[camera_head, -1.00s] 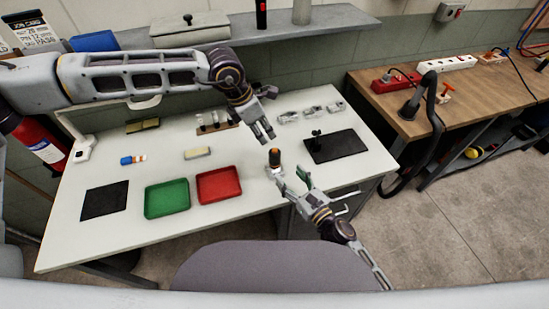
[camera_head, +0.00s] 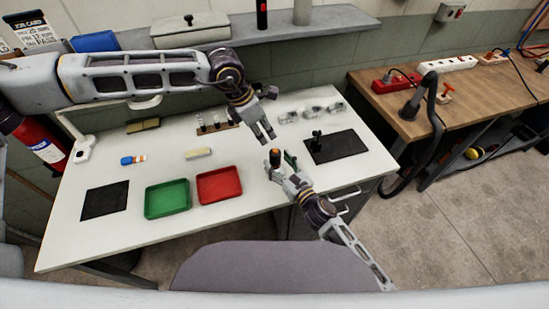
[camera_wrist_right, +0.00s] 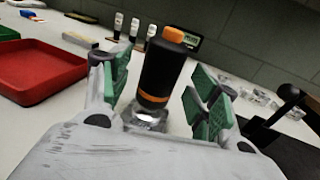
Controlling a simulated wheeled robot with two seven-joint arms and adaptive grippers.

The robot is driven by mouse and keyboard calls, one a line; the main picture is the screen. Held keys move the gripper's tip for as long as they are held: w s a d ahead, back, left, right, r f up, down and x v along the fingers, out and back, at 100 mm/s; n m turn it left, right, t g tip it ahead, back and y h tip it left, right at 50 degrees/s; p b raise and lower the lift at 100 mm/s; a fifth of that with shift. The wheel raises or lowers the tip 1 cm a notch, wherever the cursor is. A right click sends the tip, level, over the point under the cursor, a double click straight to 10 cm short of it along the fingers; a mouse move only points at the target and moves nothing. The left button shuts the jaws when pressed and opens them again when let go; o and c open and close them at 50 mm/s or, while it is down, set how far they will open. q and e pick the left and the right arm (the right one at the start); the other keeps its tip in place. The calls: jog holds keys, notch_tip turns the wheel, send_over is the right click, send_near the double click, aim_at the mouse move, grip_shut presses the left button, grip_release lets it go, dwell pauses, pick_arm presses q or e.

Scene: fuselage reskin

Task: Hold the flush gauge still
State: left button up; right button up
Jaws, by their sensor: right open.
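A dark upright cylinder with an orange cap and orange band, which I take to be the flush gauge (camera_head: 275,158), stands near the table's front right edge. In the right wrist view the gauge (camera_wrist_right: 160,75) rises from a clear or shiny base, and a small display shows just behind its cap. My right gripper (camera_head: 281,169) is open, its green-padded fingers on either side of the gauge with gaps visible; the right wrist view shows these fingers (camera_wrist_right: 158,100) too. My left gripper (camera_head: 265,138) hangs above the table behind the gauge, fingers apart and empty.
A red tray (camera_head: 219,186) and a green tray (camera_head: 167,198) lie left of the gauge. A black mat (camera_head: 345,146) with a dark upright tool lies to its right. Small vials in a rack (camera_head: 216,126) and several clear pieces (camera_head: 312,113) stand farther back.

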jog(key=shift+x, duration=1.3)
pick_arm(q)
jog(key=shift+c, duration=0.2)
pick_arm(e)
jog(key=c, duration=1.3)
pick_arm(q)
grip_shut()
pick_arm(e)
jog(key=shift+c, duration=0.2)
